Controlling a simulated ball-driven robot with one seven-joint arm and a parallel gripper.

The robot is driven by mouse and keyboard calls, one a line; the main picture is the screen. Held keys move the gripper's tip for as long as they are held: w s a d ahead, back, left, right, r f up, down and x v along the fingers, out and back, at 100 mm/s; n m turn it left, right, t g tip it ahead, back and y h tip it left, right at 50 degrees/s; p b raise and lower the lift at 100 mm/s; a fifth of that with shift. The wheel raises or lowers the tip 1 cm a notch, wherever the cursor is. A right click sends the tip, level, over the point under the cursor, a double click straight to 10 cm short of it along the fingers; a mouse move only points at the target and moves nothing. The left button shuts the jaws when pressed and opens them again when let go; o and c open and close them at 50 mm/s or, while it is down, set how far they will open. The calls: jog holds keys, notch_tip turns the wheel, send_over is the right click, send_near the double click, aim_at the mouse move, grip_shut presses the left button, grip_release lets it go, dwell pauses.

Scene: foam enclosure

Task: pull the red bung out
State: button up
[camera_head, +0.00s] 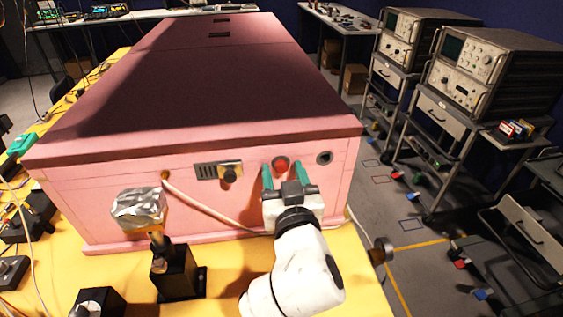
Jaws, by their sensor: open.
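The red bung (281,164) sits in the front wall of the pink foam enclosure (120,187), below the lid's front edge. My gripper (282,171) is in front of that wall. Its two green fingers are open, one on each side of the red bung as seen from here. I cannot tell whether the fingertips touch the bung or the wall. My gripper body hides the wall just below the bung.
An open round hole (324,158) is right of the bung. A metal plate with a dark knob (229,174) is to its left. A white cable (205,202) runs from the wall behind my gripper. A foil-wrapped block (139,207) stands on a black post at front left.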

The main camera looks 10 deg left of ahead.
jog(key=shift+c, duration=0.2)
dwell(0.3)
grip_shut()
dwell(0.5)
jog(key=v, duration=0.6)
dwell(1.2)
jog(key=shift+r, duration=0.1)
